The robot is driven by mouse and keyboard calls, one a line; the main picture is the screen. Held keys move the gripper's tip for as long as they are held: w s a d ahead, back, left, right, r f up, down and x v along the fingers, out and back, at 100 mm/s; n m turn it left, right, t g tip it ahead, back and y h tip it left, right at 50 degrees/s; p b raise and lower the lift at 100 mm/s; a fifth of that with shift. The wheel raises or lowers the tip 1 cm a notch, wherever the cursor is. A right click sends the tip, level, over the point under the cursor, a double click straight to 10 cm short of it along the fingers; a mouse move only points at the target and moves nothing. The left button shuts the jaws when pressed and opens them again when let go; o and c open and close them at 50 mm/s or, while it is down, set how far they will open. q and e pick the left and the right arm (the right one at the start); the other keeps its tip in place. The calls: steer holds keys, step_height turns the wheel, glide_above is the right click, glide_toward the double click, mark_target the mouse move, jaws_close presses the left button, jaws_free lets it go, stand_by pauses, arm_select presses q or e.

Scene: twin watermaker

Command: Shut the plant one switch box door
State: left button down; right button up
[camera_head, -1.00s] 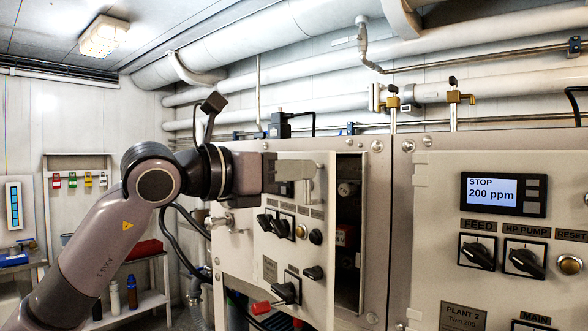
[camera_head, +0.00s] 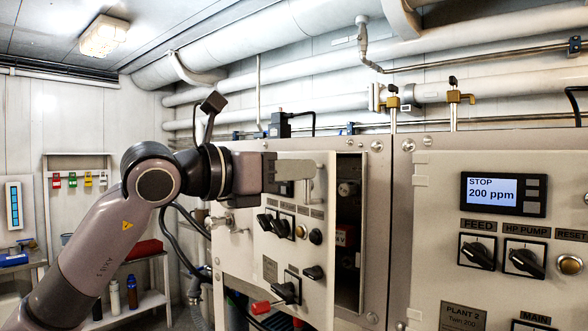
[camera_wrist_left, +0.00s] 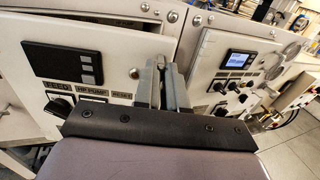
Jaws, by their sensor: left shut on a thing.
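The plant one switch box door (camera_head: 318,205) is a pale panel with black knobs. It stands ajar in the head view, with a dark gap (camera_head: 346,275) between its free edge and the box frame. My wrist hides the door's upper left in the head view. My right gripper is not in view.
The plant two panel (camera_head: 450,265), with a lit display reading STOP 200 ppm, is to the right. Pipes run above the boxes. A shelf (camera_head: 145,300) with bottles stands at the left.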

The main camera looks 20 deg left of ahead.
mark_target(326, 169)
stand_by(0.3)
arm_select(q)
steer(key=x, duration=0.7)
steer(key=shift+d, duration=0.4)
steer(key=shift+s+r, duration=0.1)
steer(key=c, duration=1.5)
jaws_free()
steer(key=o, duration=0.3)
steer(key=shift+d, duration=0.3)
